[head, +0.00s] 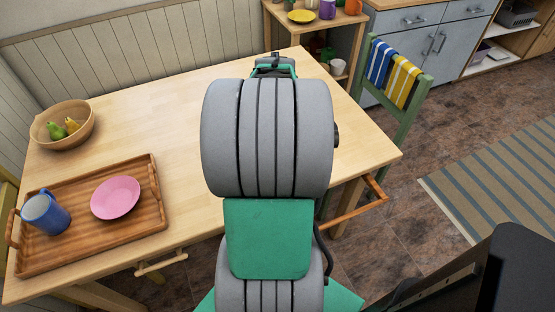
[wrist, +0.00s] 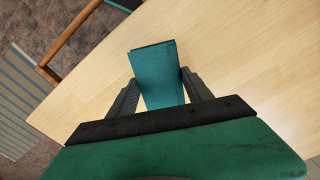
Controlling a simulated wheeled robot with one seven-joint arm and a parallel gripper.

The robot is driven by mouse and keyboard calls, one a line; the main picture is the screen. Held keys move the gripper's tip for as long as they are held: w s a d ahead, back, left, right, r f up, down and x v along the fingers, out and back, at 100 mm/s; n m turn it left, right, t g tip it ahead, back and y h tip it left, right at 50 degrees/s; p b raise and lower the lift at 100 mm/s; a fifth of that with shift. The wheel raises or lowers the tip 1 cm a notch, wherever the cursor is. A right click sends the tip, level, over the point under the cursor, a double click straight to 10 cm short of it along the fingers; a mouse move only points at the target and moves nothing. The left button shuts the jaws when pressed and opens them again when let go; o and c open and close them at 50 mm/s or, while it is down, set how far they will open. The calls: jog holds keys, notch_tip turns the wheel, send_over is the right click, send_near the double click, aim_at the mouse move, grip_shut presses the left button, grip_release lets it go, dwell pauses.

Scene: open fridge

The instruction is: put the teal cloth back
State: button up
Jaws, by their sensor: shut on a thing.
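The teal cloth (wrist: 157,62) shows in the wrist view as a flat folded piece between the fingers of my gripper (wrist: 160,88). My gripper is shut on it, above the pale wooden tabletop (wrist: 240,60). I cannot tell how far above the table the cloth is. In the head view my arm hides the cloth and most of the gripper. A green chair (head: 412,118) at the right has a blue striped cloth (head: 380,62) and a yellow striped cloth (head: 403,82) over its back.
On the table, a wooden tray (head: 130,233) holds a blue mug (head: 45,215) and a pink plate (head: 115,198). A bowl (head: 88,128) of pears stands behind it. The tabletop between bowl and arm is clear.

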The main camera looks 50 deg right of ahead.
jog(key=shift+w+d+f, duration=0.3)
jog(key=shift+d+f, duration=0.4)
jog(key=shift+f, duration=0.2)
jog(key=shift+d+f, duration=0.1)
jog(key=shift+f, duration=1.55)
jog(key=shift+f, duration=0.1)
jog(key=o, duration=1.2)
